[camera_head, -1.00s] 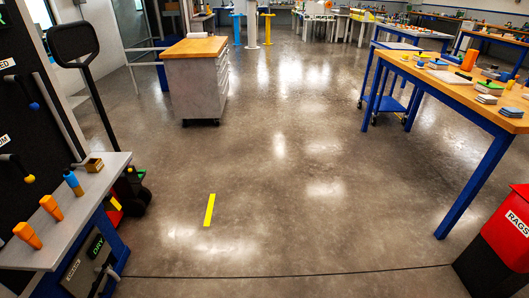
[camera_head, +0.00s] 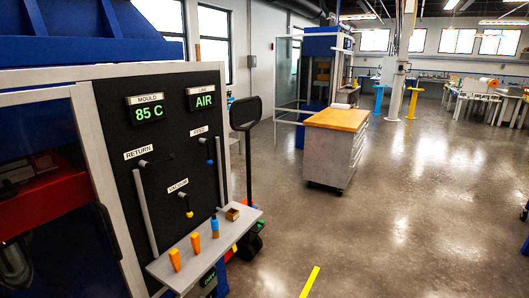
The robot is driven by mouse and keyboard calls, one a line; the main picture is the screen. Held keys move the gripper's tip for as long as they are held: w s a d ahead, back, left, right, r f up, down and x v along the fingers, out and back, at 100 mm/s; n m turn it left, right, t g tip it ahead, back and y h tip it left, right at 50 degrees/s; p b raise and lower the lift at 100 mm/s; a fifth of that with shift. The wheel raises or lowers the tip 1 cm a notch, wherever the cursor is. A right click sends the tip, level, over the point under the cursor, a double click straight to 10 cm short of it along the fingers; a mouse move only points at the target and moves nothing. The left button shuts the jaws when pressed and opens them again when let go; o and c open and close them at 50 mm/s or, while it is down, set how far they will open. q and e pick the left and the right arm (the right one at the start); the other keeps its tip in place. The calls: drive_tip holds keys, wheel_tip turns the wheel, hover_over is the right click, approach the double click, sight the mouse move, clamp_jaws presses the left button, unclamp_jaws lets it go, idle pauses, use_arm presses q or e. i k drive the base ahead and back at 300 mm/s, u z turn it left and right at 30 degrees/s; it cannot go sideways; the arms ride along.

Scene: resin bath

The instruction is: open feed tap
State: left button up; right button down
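The feed tap (camera_head: 208,149) is at the upper right of a black panel (camera_head: 165,130) in the head view. Its small label above is hard to read now, but the earlier frame shows it ending in "ED". Its dark lever hangs downward and ends in a blue knob. The vacuum tap (camera_head: 187,205), with a yellow knob, sits lower on the panel. The return tap (camera_head: 146,163) is at the upper left under its label. A grey pipe runs down beside the feed tap. Neither of my grippers is in view.
A grey shelf (camera_head: 240,228) juts out below the panel, holding two orange-handled tools (camera_head: 174,259), a blue bottle (camera_head: 214,227) and a small brown box (camera_head: 232,214). Displays read 85 C and AIR.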

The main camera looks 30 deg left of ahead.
sight(209, 153)
drive_tip(key=u, duration=1.35)
